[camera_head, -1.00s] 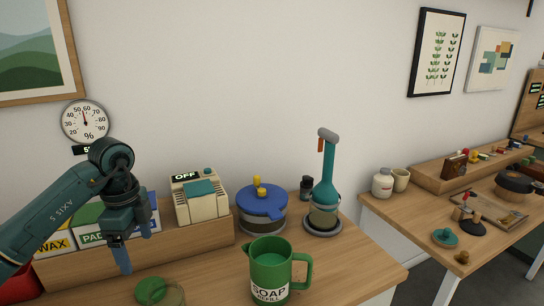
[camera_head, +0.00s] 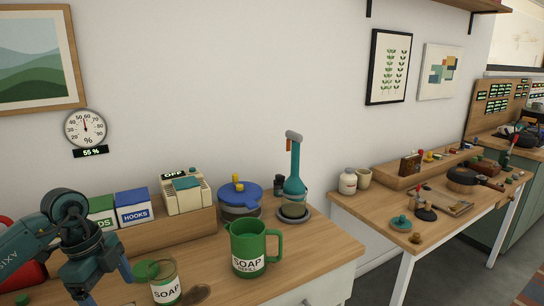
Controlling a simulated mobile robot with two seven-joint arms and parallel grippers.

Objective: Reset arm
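My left arm comes in from the lower left of the head view. Its gripper (camera_head: 105,284) points down, with its two blue fingers apart and nothing seen between them. It hangs in front of the wooden riser, left of a glass jar labelled SOAP (camera_head: 166,288) with a green lid (camera_head: 145,270) at its top left. The lower finger is partly cut off by the bottom edge of the picture. My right arm and gripper are not in view.
A green SOAP REFILL jug (camera_head: 248,250), a blue-lidded pot (camera_head: 240,196) and a teal long-necked device (camera_head: 295,180) stand on the near table. Boxes, including HOOKS (camera_head: 134,207), and a cream OFF device (camera_head: 186,194) sit on the riser. A second cluttered table (camera_head: 380,213) stands right.

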